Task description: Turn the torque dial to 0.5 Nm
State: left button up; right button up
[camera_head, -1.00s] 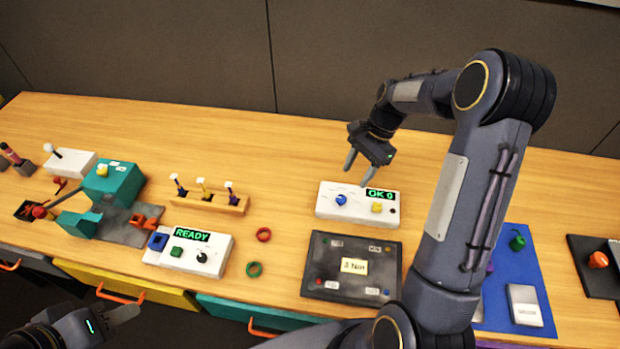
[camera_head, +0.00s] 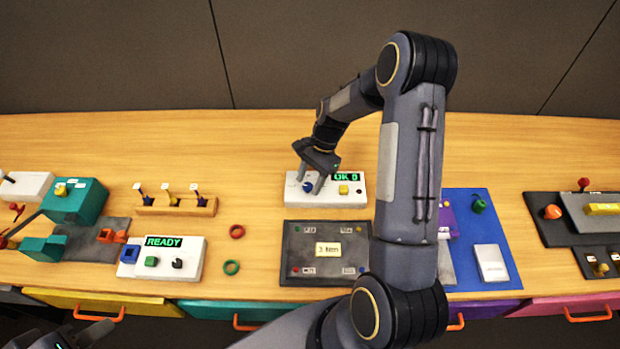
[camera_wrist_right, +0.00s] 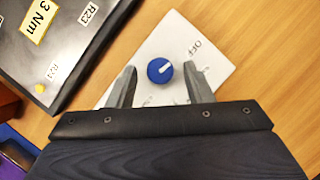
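The blue dial (camera_head: 308,187) sits on the white panel box (camera_head: 350,199), which has a green display (camera_head: 346,176) and a yellow button (camera_head: 343,190). My right gripper (camera_head: 312,186) is over the dial from above. In the right wrist view the blue dial (camera_wrist_right: 160,70) with a white pointer mark lies between the two fingertips of my right gripper (camera_wrist_right: 160,84), with gaps on both sides; it is open. The lettering "OFF" shows on the box; other scale marks are too small to read. My left gripper (camera_head: 92,330) is at the lower left edge, its fingers only partly seen.
A dark tray labelled "3 Nm" (camera_head: 290,226) lies in front of the box. To the left are a white box reading READY (camera_head: 193,261), red and green rings, and a wooden rack (camera_head: 177,209). A blue mat (camera_head: 482,265) lies right. The table behind the box is clear.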

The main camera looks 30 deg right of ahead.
jog(key=c, duration=0.9)
jog(key=shift+o, duration=0.2)
jog(key=m+t+b, duration=0.1)
jog(key=m, duration=0.2)
jog(key=shift+s+m, duration=0.15)
jog(key=shift+m, duration=0.15)
jog(key=shift+s+m+t, duration=0.15)
jog(key=shift+m+t, duration=0.85)
jog(key=shift+m, duration=1)
jog(key=o, duration=1)
